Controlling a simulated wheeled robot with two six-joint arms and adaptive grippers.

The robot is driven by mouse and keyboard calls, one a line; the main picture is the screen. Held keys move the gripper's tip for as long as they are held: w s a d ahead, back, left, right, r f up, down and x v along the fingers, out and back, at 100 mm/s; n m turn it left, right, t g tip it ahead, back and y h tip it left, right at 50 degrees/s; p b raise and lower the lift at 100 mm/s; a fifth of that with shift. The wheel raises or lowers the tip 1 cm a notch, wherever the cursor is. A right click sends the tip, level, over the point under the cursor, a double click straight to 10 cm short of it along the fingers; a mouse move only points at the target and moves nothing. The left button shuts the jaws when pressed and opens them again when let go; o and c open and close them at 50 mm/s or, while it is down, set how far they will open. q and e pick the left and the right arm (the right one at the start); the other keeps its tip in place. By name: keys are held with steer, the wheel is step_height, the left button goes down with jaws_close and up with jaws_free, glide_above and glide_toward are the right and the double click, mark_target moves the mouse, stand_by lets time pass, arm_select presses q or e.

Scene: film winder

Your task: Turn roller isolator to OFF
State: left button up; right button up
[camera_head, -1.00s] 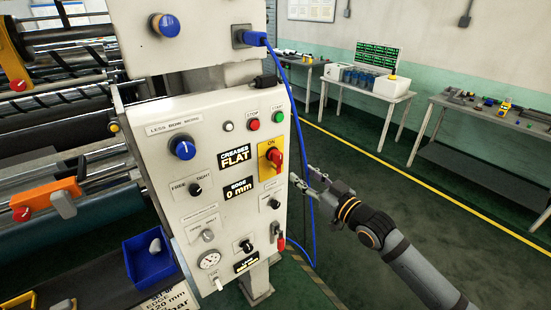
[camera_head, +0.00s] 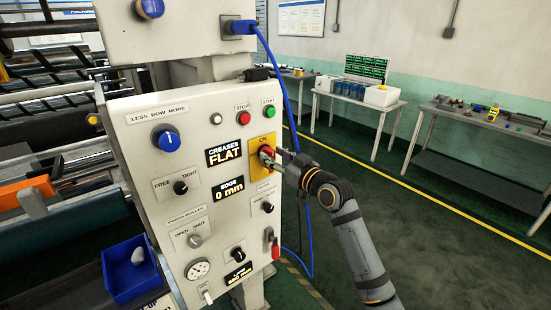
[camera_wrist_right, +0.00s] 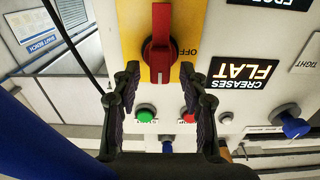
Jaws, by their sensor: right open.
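The roller isolator is a red rotary handle (camera_wrist_right: 160,45) on a yellow plate (camera_head: 256,160), on the right side of the white control panel (camera_head: 150,106). In the head view the plate reads ON above the handle, and my gripper covers part of the handle. In the right wrist view the handle lies along the picture's vertical, and OFF shows to its right. My right gripper (camera_wrist_right: 166,78) is open, its two fingers on either side of the handle's near end. I cannot tell whether they touch it. My left gripper is not in view.
A green START button (camera_head: 268,112) and a red STOP button (camera_head: 242,118) sit just above the isolator. A red-handled lever (camera_head: 275,250) is below it. A blue cable (camera_head: 300,200) hangs down the panel's right side. The floor to the right is clear.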

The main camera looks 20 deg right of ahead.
jaws_close()
